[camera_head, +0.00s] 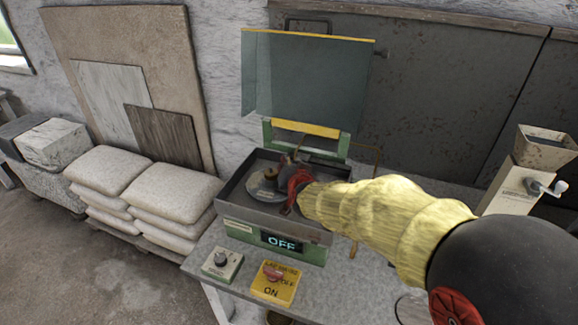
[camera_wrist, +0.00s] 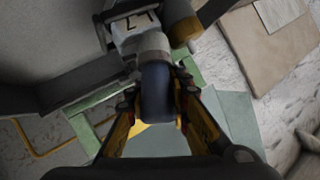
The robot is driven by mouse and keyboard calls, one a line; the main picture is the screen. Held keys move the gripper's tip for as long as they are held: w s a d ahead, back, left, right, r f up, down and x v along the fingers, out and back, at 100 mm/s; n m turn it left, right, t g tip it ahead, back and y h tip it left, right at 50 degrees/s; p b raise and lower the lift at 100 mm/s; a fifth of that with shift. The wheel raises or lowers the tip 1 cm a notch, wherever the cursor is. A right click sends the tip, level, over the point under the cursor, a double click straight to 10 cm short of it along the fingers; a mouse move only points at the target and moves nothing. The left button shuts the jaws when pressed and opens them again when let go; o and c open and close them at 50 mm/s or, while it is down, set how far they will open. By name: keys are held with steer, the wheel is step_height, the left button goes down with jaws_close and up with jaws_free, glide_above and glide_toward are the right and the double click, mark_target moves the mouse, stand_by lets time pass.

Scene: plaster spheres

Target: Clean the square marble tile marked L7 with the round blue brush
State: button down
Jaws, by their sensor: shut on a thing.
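In the head view my gripper (camera_head: 291,172) reaches down into the machine's dark tray (camera_head: 238,197), beside a pale disc (camera_head: 259,192).
The green machine (camera_head: 237,232) reads OFF and has a raised transparent guard (camera_head: 300,78). A knob box (camera_head: 222,263) and a yellow switch box (camera_head: 275,283) stand in front. Stacked sacks (camera_head: 170,195) are left, a hopper device (camera_head: 520,170) right.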

steer(key=shift+w, duration=0.15)
steer(key=shift+w+d+b, duration=0.2)
steer(key=shift+w+b, duration=0.25)
steer(key=shift+s+a+r+p, duration=0.15)
steer(key=shift+s+a+p, duration=0.05)
steer(key=shift+s+p, duration=0.3)
steer(key=shift+s+a, duration=0.25)
steer(key=shift+s, duration=0.45)
steer(key=shift+f, duration=0.2)
